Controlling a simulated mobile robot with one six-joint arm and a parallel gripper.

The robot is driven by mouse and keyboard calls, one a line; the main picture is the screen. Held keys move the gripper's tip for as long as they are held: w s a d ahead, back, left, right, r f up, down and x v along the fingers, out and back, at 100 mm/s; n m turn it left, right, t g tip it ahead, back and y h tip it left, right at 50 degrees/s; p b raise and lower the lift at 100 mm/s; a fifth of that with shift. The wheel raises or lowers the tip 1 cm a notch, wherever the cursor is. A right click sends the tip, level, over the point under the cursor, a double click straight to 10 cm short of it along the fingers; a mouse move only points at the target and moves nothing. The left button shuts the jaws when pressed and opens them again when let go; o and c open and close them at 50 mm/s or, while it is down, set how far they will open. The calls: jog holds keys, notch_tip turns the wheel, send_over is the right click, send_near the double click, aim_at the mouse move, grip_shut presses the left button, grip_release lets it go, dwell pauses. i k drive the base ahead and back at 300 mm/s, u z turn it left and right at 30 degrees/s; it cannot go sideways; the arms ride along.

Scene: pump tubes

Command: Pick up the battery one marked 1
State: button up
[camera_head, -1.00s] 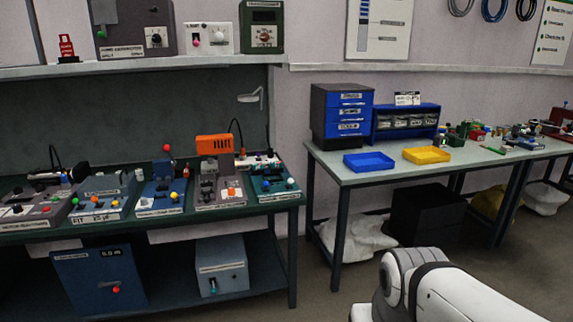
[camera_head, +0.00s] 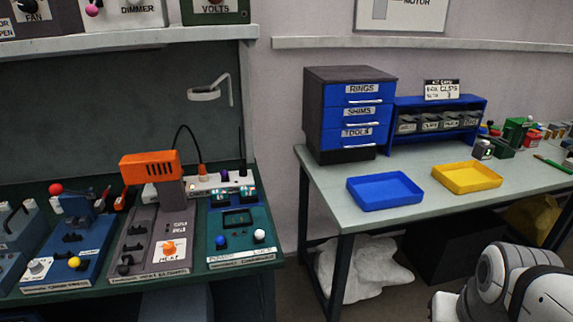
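I cannot pick out a battery marked 1 in the camera view. A small grey-and-green block (camera_head: 483,149) stands on the right table behind the yellow tray, but its marking is too small to read. A power strip-like white unit (camera_head: 218,182) sits at the back of the left bench, with small items on it that I cannot identify. Only a white and black part of my arm shows at the lower right. My gripper is out of view.
The right table (camera_head: 330,185) holds a blue tray (camera_head: 384,191), a yellow tray (camera_head: 467,177), a drawer cabinet (camera_head: 350,115) and a blue bin rack (camera_head: 437,122). The left bench carries several devices, including an orange-topped one (camera_head: 148,167). A gap separates the two tables.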

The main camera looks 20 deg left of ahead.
aim_at(220, 198)
jog(key=u, duration=0.7)
jog(key=i, duration=1.5)
jog(key=u, duration=1.05)
jog(key=k, duration=0.7)
jog(key=u, duration=0.15)
jog(key=i, duration=0.8)
jog(key=z, duration=0.1)
